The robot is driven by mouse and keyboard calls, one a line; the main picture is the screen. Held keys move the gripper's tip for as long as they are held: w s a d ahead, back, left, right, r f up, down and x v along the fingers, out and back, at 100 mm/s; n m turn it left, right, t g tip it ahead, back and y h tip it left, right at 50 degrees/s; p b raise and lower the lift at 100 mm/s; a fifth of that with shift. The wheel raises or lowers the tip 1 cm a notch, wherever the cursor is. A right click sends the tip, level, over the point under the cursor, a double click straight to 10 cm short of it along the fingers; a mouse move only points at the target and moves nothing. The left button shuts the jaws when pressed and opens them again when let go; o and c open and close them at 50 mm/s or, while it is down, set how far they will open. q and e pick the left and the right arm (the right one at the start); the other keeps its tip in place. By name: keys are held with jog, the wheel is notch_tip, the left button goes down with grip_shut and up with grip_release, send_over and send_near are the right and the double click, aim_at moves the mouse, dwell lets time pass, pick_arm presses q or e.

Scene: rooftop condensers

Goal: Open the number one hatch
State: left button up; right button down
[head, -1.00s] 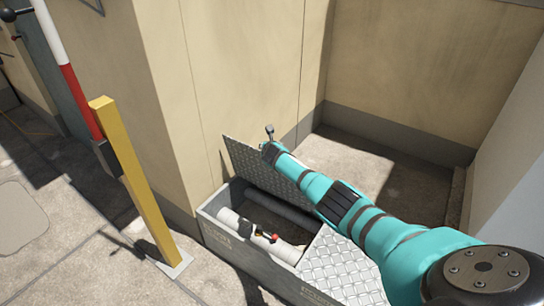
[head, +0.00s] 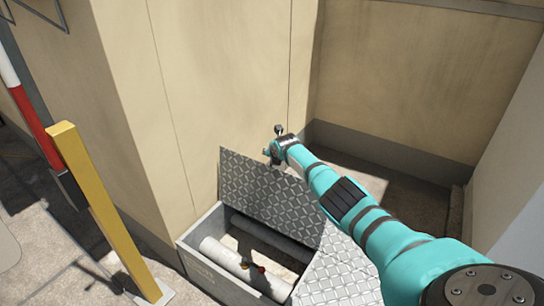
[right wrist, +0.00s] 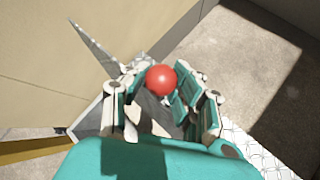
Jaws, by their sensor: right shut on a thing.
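The hatch lid (head: 270,200), a diamond-plate panel, stands raised and steeply tilted at the back of the grey box (head: 197,268). My right gripper (head: 273,152) is at the lid's upper edge. In the right wrist view a red ball knob (right wrist: 161,80) sits between the fingers of my right gripper (right wrist: 158,95), which is shut on it. How the knob joins the lid is hidden. The lid shows nearly edge-on there (right wrist: 95,45). My left gripper is in neither view.
Inside the box lies a pale pipe (head: 222,255) with a small red-knobbed valve (head: 259,268). A second diamond-plate cover (head: 340,275) lies flat at right. A yellow post (head: 100,205) stands at left. Beige walls (head: 220,90) close in behind.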

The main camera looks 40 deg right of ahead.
jog(key=shift+w+a+r, duration=0.1)
jog(key=shift+w+a, duration=0.1)
jog(key=shift+a, duration=0.15)
jog(key=c, duration=0.9)
grip_release()
jog(key=shift+w+a, duration=0.1)
jog(key=shift+d, duration=0.2)
jog(key=shift+s, duration=0.25)
jog(key=shift+s+r, duration=0.45)
jog(key=shift+s, duration=0.05)
jog(key=v, duration=1)
jog(key=shift+s+a+r, duration=0.1)
jog(key=shift+s+a, duration=0.05)
jog(key=shift+a, duration=0.1)
jog(key=shift+a, duration=0.1)
